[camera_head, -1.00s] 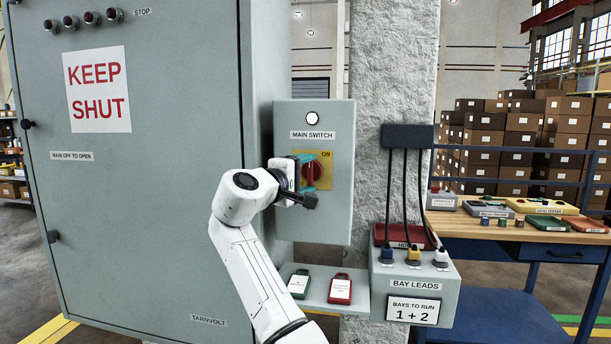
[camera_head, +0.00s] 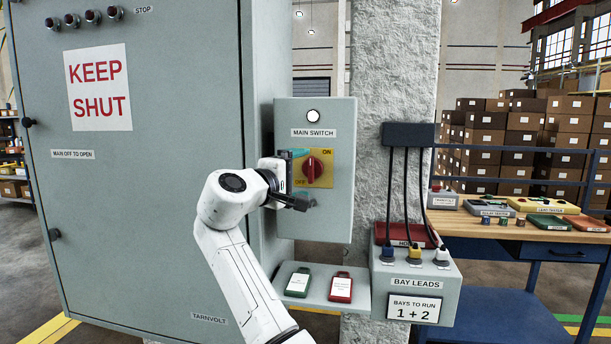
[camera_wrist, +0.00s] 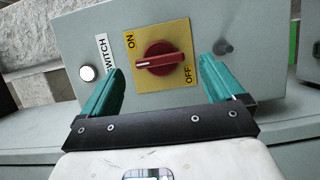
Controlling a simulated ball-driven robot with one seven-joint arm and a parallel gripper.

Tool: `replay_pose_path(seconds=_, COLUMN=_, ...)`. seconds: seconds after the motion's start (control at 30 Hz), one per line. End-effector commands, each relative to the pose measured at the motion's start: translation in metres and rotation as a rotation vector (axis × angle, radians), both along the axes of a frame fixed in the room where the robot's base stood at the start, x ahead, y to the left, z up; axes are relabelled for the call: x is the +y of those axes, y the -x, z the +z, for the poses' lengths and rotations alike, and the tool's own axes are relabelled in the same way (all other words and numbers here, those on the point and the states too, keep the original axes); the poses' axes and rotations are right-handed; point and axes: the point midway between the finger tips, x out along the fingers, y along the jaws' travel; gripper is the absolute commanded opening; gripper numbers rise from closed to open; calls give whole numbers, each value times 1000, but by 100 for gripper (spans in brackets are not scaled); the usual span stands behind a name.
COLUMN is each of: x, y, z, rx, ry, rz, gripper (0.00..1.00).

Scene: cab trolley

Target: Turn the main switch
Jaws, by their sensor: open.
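The main switch is a red rotary knob (camera_head: 314,168) on a yellow plate (camera_head: 326,156) marked ON at upper right and OFF at lower left. The knob also shows in the wrist view (camera_wrist: 163,60), its grip bar lying nearly across the picture. The white mark on the bar is at the left end, the lamp side. My gripper (camera_head: 303,178) is open and empty, just left of the knob in the head view. In the wrist view my gripper (camera_wrist: 161,70) has teal fingers apart on either side of the knob, with visible gaps and no contact seen.
A pale round lamp (camera_head: 313,116) sits above the MAIN SWITCH label. A shelf (camera_head: 322,300) below bears a green tag (camera_head: 298,282) and a red tag (camera_head: 341,287). The large grey cabinet (camera_head: 150,200) is shut at left. The bay leads box (camera_head: 415,285) stands at right.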

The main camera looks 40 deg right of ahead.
Motion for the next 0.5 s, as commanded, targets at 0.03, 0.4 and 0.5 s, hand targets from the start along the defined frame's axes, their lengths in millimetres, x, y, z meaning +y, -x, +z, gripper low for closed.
replay_pose_path(seconds=0.03, x=12, y=2, z=-1, rx=-2, ry=0, rz=4, gripper=95)
replay_pose_path(seconds=0.4, x=67, y=18, z=-1, rx=-1, ry=-1, rz=1, gripper=95)
replay_pose_path(seconds=0.5, x=72, y=20, z=-1, rx=1, ry=-2, rz=-1, gripper=95)
